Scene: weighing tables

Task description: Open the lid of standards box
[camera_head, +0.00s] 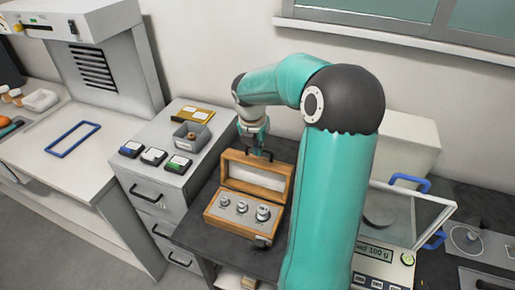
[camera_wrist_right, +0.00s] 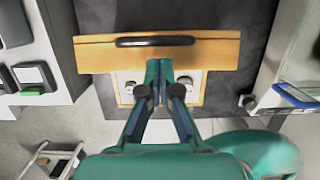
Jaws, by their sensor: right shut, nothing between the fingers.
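The wooden standards box (camera_head: 232,228) stands on the dark table, its lid (camera_head: 289,181) raised about upright at the back and showing a pale lining. Several metal weights (camera_head: 241,207) sit in the box. My right gripper (camera_head: 263,148) is shut and empty, close to the lid's upper edge. In the right wrist view the lid (camera_wrist_right: 218,55) carries a dark handle (camera_wrist_right: 155,41), and my shut fingertips (camera_wrist_right: 159,68) overlap the lid just beside this handle. I cannot tell whether they touch it. The lid and fingers hide part of the weights. My left gripper is not in view.
A balance (camera_head: 372,284) with a clear panel and blue handles stands to the right. A grey drawer cabinet (camera_head: 168,187) on the left carries small coloured-label boxes, a grey tray (camera_head: 190,137) and a yellow item (camera_head: 194,113). My right arm hides some of the table.

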